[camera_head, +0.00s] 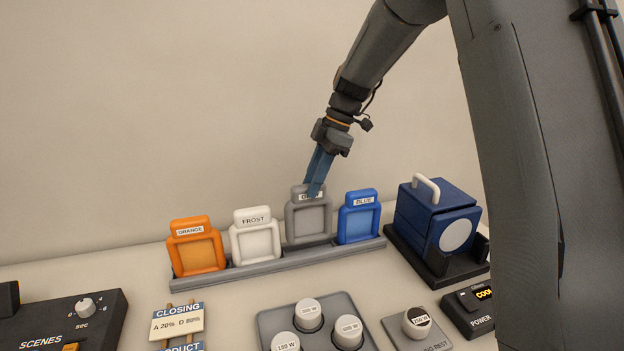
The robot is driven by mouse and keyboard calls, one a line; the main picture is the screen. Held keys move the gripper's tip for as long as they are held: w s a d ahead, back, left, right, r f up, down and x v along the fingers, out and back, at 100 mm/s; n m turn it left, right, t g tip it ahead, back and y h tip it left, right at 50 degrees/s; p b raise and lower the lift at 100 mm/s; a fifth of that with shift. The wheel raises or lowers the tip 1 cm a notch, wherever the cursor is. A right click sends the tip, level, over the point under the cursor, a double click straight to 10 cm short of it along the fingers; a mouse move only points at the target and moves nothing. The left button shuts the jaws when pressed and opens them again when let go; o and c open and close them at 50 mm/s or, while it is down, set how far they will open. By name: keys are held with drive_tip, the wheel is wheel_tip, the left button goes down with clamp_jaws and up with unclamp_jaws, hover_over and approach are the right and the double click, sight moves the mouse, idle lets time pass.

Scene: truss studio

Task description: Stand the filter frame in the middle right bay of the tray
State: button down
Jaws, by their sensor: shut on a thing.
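The grey filter frame (307,216) is upright at the middle right bay of the long grey tray (280,263). It is between the white FROST frame (255,240) and the blue BLUE frame (358,218). My gripper (314,192) is shut on the grey frame's top tab from above, and its blue fingers hide most of the label. The grey frame's top looks slightly higher than the line of its neighbours. Its lower edge is close to the tray, but I cannot tell whether it rests on the bottom. An orange frame (196,246) stands in the far left bay.
A blue lamp box (437,217) with a white handle stands right of the tray. In front are a grey holder (272,322) with white knobs, a CLOSING card (177,321), a SCENES console (60,322) and a power box (470,306). The wall behind is bare.

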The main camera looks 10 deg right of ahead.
drive_tip(key=shift+f+b, duration=1)
drive_tip(key=shift+f, duration=1)
drive_tip(key=c, duration=1.4)
unclamp_jaws()
drive_tip(key=b+v, duration=0.2)
drive_tip(key=v, duration=0.6)
